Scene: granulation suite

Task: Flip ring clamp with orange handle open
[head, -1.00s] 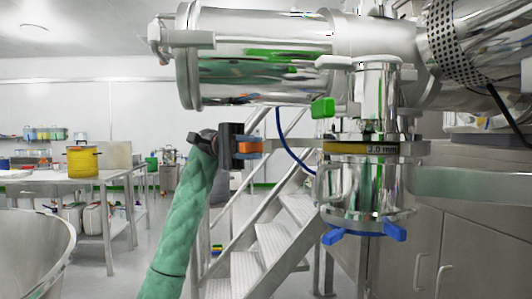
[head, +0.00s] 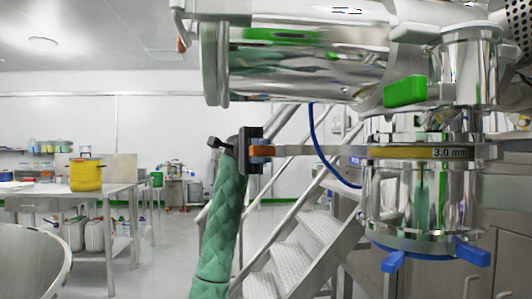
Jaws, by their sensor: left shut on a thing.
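The ring clamp (head: 408,152) is a thin metal band with a yellow strip marked "3.0 mm", around the joint of the shiny steel vessel. Its lever (head: 318,150) sticks out to the left, away from the band, and ends in the orange handle (head: 262,151). My left gripper (head: 255,150), dark, at the end of a green-sleeved arm, is shut on the orange handle. Its fingers hide part of the handle. My right gripper is not in view.
A green handle (head: 405,91) sits above the clamp, and blue handles (head: 425,256) sit below it. The large steel cylinder (head: 300,60) hangs overhead. Metal stairs (head: 300,245) stand behind. A table with a yellow pot (head: 86,175) is at the left.

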